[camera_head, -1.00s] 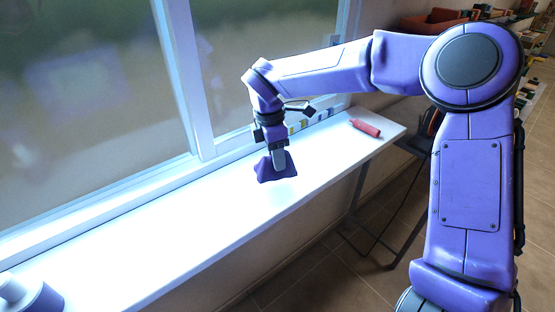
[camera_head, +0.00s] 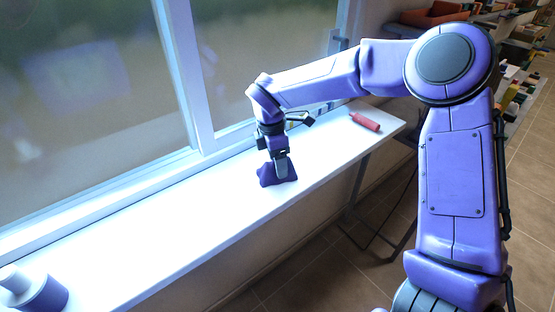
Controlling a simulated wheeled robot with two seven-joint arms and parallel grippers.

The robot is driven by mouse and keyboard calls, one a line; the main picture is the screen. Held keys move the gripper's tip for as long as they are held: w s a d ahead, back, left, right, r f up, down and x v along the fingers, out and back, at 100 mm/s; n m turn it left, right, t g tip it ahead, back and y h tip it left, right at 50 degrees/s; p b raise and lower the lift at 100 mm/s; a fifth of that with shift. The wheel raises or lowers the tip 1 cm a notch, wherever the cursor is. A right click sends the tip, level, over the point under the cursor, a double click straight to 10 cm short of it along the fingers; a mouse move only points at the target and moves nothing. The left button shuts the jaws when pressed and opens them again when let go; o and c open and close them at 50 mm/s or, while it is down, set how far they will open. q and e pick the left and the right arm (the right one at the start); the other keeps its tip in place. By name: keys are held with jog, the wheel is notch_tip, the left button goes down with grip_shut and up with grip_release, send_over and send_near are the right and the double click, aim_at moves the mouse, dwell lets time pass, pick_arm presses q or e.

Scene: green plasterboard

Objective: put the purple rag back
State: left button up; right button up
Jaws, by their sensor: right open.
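The purple rag (camera_head: 267,177) lies crumpled in a small heap on the white windowsill shelf (camera_head: 200,220), near its middle. My right gripper (camera_head: 281,172) points down at the rag, with its fingertips right at it. The near finger covers part of the rag, and the far finger is mostly hidden. The jaws are open. I cannot tell whether the fingers touch the cloth. My left gripper is not in view.
A red cylindrical tool (camera_head: 365,122) lies on the shelf to the right of the rag. A purple and white round container (camera_head: 35,290) stands at the near left end. The window (camera_head: 90,110) runs along the back. The shelf between container and rag is clear.

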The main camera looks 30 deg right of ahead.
aim_at(273, 160)
jog(key=shift+r, duration=0.65)
notch_tip(273, 160, up, 11)
jog(key=a+b, duration=0.1)
jog(key=shift+w+a, duration=0.15)
jog(key=shift+w, duration=0.05)
